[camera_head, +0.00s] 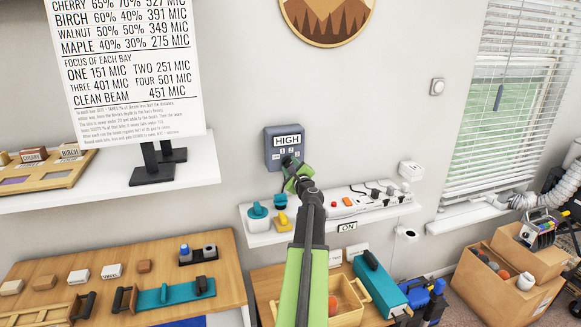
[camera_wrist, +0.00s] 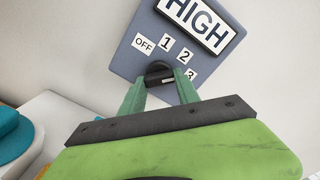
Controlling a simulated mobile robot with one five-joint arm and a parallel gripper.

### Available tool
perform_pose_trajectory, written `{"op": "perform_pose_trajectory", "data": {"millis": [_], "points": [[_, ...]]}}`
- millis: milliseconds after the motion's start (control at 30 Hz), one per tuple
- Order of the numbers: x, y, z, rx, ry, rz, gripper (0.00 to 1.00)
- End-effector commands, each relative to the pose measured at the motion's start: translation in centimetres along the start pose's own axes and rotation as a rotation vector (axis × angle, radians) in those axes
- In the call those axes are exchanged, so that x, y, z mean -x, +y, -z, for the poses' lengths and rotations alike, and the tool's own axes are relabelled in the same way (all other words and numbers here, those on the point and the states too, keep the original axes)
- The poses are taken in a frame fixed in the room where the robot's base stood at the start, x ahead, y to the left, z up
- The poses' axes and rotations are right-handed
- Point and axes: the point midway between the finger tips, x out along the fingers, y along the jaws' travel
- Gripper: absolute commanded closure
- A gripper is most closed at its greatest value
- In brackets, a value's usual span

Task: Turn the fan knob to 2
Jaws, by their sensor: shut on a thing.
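The fan control (camera_head: 271,154) is a grey-blue wall box with a HIGH sign, seen near the centre of the head view. In the wrist view the box (camera_wrist: 135,62) carries labels OFF, 1, 2 and 3 in an arc above and right of a black knob (camera_wrist: 157,70). A pale mark on the knob lies toward its lower right, roughly toward the partly hidden 3. My gripper (camera_wrist: 160,82) is shut on the knob, one green finger on each side. In the head view my gripper (camera_head: 292,173) reaches the box's lower edge and hides the knob.
A narrow white shelf (camera_head: 262,238) below the box holds a teal-topped item (camera_head: 258,212), a yellow item (camera_head: 281,222) and a power strip (camera_head: 365,200). Wooden tables stand lower down. A wall shelf (camera_head: 100,185) with a sign board is at left, and cardboard boxes (camera_head: 495,285) at right.

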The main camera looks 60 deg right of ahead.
Motion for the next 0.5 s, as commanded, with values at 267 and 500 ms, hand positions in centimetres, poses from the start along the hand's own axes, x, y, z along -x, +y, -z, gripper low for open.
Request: {"op": "perform_pose_trajectory", "data": {"millis": [267,500], "points": [[0.13,-0.02,0.07,0.211,0.001,-0.001,1.0],[0.13,-0.03,0.04,0.336,0.0,-0.002,1.0]]}}
